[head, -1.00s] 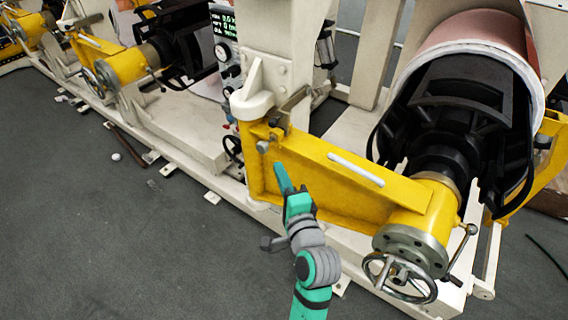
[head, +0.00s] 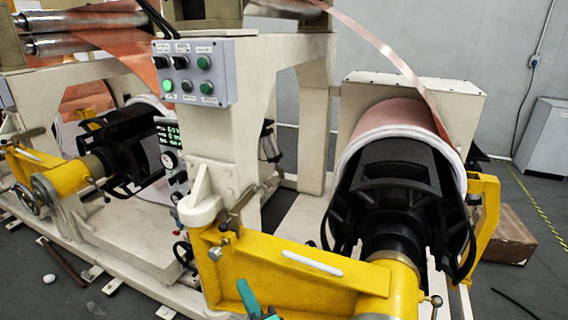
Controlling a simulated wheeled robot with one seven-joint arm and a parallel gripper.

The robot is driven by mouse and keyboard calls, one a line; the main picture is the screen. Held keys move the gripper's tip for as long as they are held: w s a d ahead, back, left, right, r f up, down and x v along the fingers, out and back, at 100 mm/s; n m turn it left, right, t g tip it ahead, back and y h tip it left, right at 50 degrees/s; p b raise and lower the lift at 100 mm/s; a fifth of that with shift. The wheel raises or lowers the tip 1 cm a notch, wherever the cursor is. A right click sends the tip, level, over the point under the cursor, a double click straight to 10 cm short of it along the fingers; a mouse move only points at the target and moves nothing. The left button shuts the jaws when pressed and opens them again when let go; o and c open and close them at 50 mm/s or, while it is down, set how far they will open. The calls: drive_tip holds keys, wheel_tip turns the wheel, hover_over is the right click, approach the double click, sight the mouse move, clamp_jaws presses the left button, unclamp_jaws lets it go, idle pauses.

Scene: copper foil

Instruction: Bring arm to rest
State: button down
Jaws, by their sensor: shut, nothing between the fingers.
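My gripper (head: 244,288) shows at the bottom edge of the head view as a narrow teal tip. It is shut and holds nothing that I can see. It points up and to the left, in front of the lower part of the yellow swing arm (head: 345,283). I cannot tell whether it touches the swing arm. The rest of my arm is below the picture's edge.
A copper foil roll (head: 400,122) sits on a black chuck (head: 385,200) at right. A control box (head: 195,72) with buttons is on the cream frame (head: 215,135). A cardboard box (head: 510,240) lies at right.

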drive_tip(key=s+d+f+n+h, duration=0.1)
drive_tip(key=s+d+f+h, duration=0.3)
drive_tip(key=s+f, duration=0.35)
drive_tip(key=s+d+f+n+h, duration=0.2)
drive_tip(key=s+d+f+h, duration=0.1)
drive_tip(key=s+d+f, duration=0.4)
drive_tip(key=s+f+n+h, duration=0.2)
drive_tip(key=s+n, duration=0.7)
drive_tip(key=s, duration=1.1)
drive_tip(key=shift+d+f, duration=0.3)
drive_tip(key=shift+f, duration=0.15)
drive_tip(key=shift+w, duration=0.1)
